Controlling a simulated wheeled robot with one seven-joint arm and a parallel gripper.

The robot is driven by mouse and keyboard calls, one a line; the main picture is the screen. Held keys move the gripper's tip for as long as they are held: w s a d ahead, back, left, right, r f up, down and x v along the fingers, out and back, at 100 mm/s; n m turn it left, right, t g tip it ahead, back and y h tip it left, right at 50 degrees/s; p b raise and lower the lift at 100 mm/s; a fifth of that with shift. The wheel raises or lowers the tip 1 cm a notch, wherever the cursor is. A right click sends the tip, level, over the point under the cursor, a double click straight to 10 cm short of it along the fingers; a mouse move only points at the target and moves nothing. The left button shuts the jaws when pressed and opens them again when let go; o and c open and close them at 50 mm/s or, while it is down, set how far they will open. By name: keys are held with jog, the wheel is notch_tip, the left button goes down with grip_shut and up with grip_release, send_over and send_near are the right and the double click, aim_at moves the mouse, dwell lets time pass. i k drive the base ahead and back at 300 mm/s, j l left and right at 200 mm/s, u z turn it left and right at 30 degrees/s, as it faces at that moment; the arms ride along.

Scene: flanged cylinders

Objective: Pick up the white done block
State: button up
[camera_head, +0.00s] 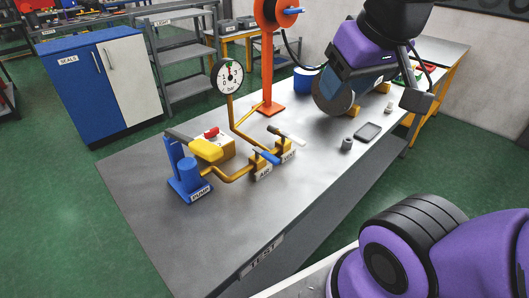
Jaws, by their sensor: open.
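A small off-white block (389,107) stands on the grey test bench (320,185), near its right edge. It is too small for me to read any mark on it, so I cannot tell for sure that it is the white done block. My gripper (417,100) hangs from the purple wrist at the upper right, just right of this block in the picture and apart from it. It appears empty. Its fingers are seen from the side and partly hidden by its own body.
The pump rig (189,178), with yellow pipes and gauge (229,77), fills the bench's left. The front bench surface is clear.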

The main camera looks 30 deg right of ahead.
aim_at(389, 108)
jog(key=z, duration=1.5)
jog(key=i+l+u, duration=0.3)
jog(key=i+l, duration=0.25)
jog(key=i+l+u, duration=0.1)
jog(key=i+l, duration=0.15)
jog(key=i+l+u, duration=0.15)
jog(key=l, duration=0.25)
jog(key=i+l+u, duration=0.15)
jog(key=i+l, duration=0.2)
jog(key=i+l+u, duration=0.15)
jog(key=l, duration=0.25)
jog(key=i+l+u, duration=0.15)
jog(key=l, duration=0.25)
jog(key=i, duration=0.05)
